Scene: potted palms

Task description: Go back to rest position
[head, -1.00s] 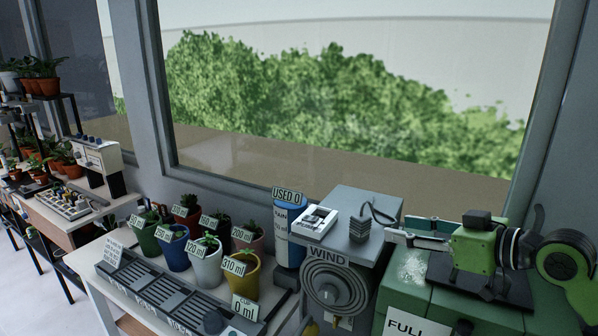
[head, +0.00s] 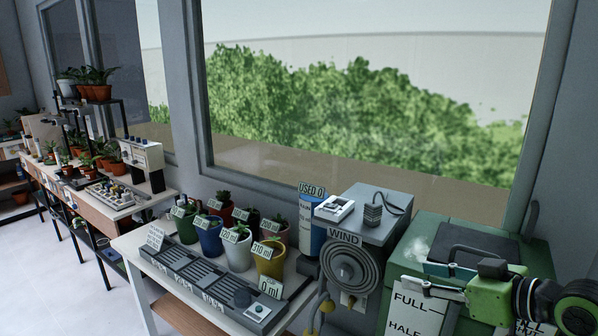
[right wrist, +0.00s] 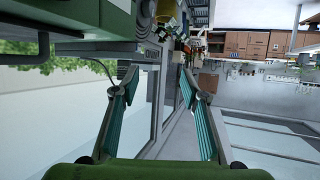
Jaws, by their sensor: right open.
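My right gripper (head: 416,275) is at the lower right of the head view, in front of the green box, its fingers pointing left. It is open and empty. The right wrist view shows its two fingers (right wrist: 157,78) spread apart with teal pads and nothing between them. My left gripper is in neither view. The green box (head: 372,318) has a dark panel on top and a white label reading FULL and HALF; my right arm hides part of its front.
A grey WIND unit (head: 352,270) with a coiled hose stands left of the box. A white table (head: 128,248) holds several potted plants with ml labels, a grey slotted tray (head: 195,278) and a blue USED 0 cylinder (head: 311,240). Floor at the lower left is clear.

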